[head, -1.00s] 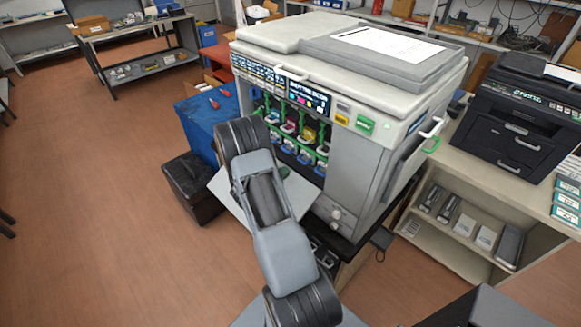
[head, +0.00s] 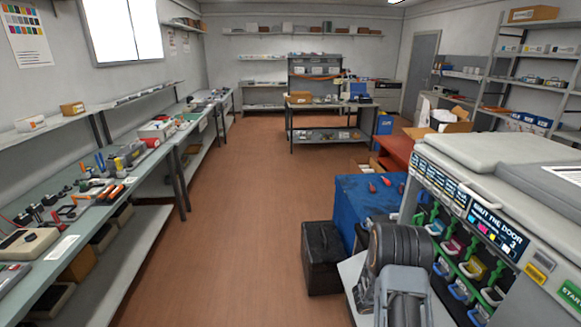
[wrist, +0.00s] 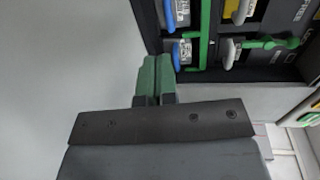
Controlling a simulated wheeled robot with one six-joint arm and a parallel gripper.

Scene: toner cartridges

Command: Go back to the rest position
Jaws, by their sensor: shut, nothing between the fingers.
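My gripper (wrist: 156,78) is shut with its green fingers together and nothing between them. In the wrist view it is in front of a plain grey surface, left of and below the blue-handled cartridge slots. The large grey printer (head: 500,160) stands at the right of the head view with its front bay open. Coloured cartridges with a yellow one (head: 472,268) and green latches show inside. My arm rises at the lower right of the head view, in front of the printer. My gripper itself is hidden there.
A blue cabinet (head: 350,205) with red-handled tools and a black box (head: 322,258) stand left of the printer. A long workbench (head: 50,215) with tools runs along the left wall. The brown floor (head: 235,210) between is clear.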

